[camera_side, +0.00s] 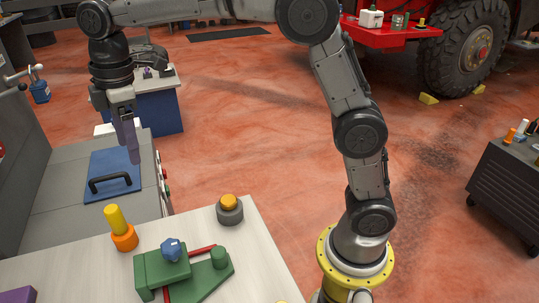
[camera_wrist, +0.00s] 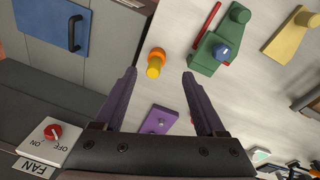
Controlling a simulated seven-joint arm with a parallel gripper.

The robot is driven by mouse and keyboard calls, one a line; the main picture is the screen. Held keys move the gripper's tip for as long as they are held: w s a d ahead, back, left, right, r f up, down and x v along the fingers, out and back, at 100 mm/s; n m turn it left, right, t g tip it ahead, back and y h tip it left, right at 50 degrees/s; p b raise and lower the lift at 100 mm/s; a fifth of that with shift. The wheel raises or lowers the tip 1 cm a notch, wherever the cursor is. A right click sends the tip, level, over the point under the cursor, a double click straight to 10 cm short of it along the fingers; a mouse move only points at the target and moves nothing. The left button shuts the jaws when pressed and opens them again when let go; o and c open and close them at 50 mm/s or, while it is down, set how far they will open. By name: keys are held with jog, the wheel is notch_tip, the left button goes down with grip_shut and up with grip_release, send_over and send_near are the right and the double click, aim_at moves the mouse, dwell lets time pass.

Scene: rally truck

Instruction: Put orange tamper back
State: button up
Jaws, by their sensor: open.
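An orange piece with a yellow handle, which looks like the orange tamper (camera_side: 123,238), stands on the pale worktop near its back left edge in the side view. In the wrist view the tamper (camera_wrist: 155,63) shows between my fingertips, with the yellow end toward the camera. My gripper (camera_side: 132,150) points down, empty, above and behind the worktop, over the blue panel in the side view. In the wrist view my gripper (camera_wrist: 160,74) has its two purple fingers spread wide. It is apart from the tamper.
A green fixture (camera_side: 185,272) with a blue knob (camera_side: 173,249) and a red bar stands right of the tamper. A grey round holder with an orange-yellow top (camera_side: 229,208) sits near the right edge. A purple block (camera_wrist: 161,122) and yellow block (camera_wrist: 290,30) also lie on the worktop.

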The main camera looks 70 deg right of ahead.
jog(key=s+d+r+m+t, duration=0.1)
jog(key=s+d+m, duration=0.35)
jog(key=s, duration=0.35)
jog(key=s+d+r+m+t, duration=0.1)
jog(key=s+d+m+t, duration=0.15)
jog(key=s+d, duration=0.4)
jog(key=s+f+m, duration=0.2)
jog(key=s+f, duration=0.1)
jog(key=s, duration=0.3)
jog(key=s+d+f+m, duration=0.1)
jog(key=s+f+m, duration=0.2)
jog(key=s, duration=0.4)
jog(key=shift+s+d+f+m+t, duration=0.2)
jog(key=shift+d+m+t, duration=0.1)
jog(key=shift+t, duration=0.15)
